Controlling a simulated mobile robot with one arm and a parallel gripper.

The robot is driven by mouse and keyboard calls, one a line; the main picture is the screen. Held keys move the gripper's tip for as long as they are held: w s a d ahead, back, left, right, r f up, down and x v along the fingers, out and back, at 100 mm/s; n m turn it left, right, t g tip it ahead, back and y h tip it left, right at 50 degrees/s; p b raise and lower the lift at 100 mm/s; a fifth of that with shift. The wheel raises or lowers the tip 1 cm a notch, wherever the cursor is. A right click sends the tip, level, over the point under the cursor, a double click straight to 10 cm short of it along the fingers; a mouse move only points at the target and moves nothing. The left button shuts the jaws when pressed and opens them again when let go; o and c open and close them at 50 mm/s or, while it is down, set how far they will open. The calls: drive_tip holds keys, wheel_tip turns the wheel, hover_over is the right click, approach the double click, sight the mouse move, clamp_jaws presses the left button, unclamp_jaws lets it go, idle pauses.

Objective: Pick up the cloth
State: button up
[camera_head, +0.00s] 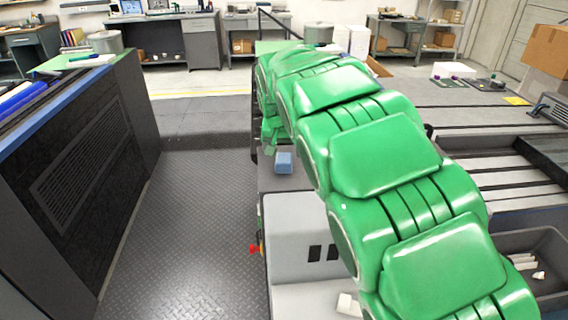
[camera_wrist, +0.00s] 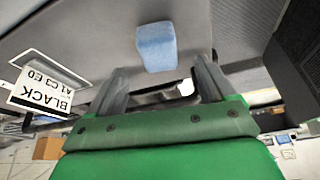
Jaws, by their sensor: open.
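The cloth (camera_head: 284,162) is a small light-blue folded block. It lies on a grey surface just left of my green arm in the head view. In the wrist view the cloth (camera_wrist: 156,46) is at the upper middle, beyond the fingertips and between their lines. My gripper (camera_wrist: 163,76) has two grey fingers spread apart with nothing between them. The gap between the fingers and the cloth is visible. In the head view my gripper is mostly hidden behind my arm.
A label card (camera_wrist: 40,90) reading "BLACK" lies left of the fingers in the wrist view. A dark cabinet (camera_head: 85,165) stands left, across a clear metal floor (camera_head: 190,230). A red knob (camera_head: 254,249) sticks out from the machine. A grey bin (camera_head: 545,250) is at right.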

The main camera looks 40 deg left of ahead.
sight(284, 158)
drive_tip(key=shift+x, duration=3.15)
drive_tip(key=shift+w, duration=0.1)
drive_tip(key=c, duration=1)
drive_tip(key=shift+c, duration=0.2)
drive_tip(key=shift+r, duration=0.1)
drive_tip(key=shift+d+r, duration=0.1)
drive_tip(key=shift+r, duration=1.5)
drive_tip(key=shift+s+d+r, duration=0.25)
drive_tip(key=shift+r, duration=0.2)
drive_tip(key=shift+s+d+r, duration=0.25)
drive_tip(key=shift+d+r, duration=0.05)
drive_tip(key=shift+r, duration=0.1)
drive_tip(key=s+d+r, duration=0.8)
drive_tip(key=d, duration=0.1)
drive_tip(key=shift+d, duration=0.3)
